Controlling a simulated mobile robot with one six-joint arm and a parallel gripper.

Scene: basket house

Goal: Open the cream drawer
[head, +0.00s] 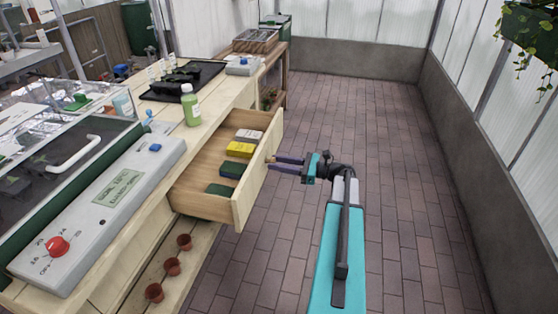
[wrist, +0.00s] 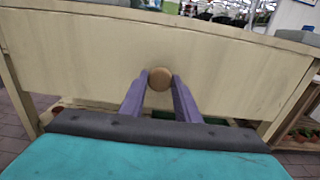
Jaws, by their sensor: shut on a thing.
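The cream drawer (head: 243,196) stands pulled out from the wooden bench in the head view, its inside showing from above. Several small boxes lie in it: a white one (head: 248,135), a yellow one (head: 240,149) and dark green ones (head: 232,169). My gripper (head: 272,160) is at the drawer's front face, coming from the right. In the wrist view the drawer front (wrist: 70,55) fills the picture, and the two purple fingers are shut on its round wooden knob (wrist: 160,78), one on each side.
The bench top (head: 215,105) holds a green bottle (head: 190,106), a black tray (head: 182,80) and a grey control box (head: 110,200) with a red dial. Small terracotta pots (head: 172,267) stand on the shelf below. The brick floor (head: 370,140) to the right is clear up to the low wall (head: 455,150).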

